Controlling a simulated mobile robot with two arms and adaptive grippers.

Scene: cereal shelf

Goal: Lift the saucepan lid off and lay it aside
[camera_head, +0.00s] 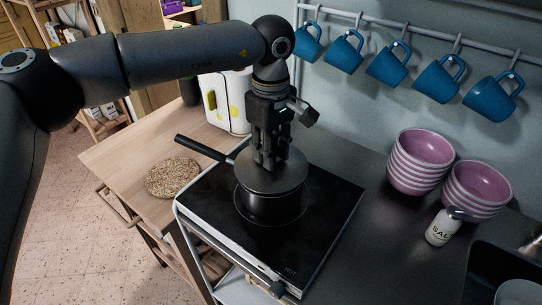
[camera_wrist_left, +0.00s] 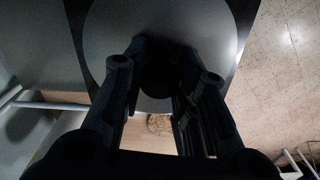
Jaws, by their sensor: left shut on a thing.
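The saucepan (camera_head: 272,205) is dark with a black handle (camera_head: 203,148) pointing to the upper left, and it stands on the black cooktop. Its grey round lid (camera_head: 288,177) sits on top and looks level with the rim. My left gripper (camera_head: 268,163) points down at the middle of the lid and is shut on its knob, which the fingers hide. In the left wrist view the lid (camera_wrist_left: 215,30) fills the upper middle, with both fingers (camera_wrist_left: 163,75) reaching over it. My right gripper is in neither view.
A round woven mat (camera_head: 173,178) lies on the wooden counter (camera_head: 125,160) left of the cooktop (camera_head: 320,215). Pink striped bowls (camera_head: 418,165) and a salt shaker (camera_head: 443,227) stand to the right. Several blue mugs (camera_head: 387,64) hang from a rail behind. A white-yellow container (camera_head: 232,105) stands behind the mat.

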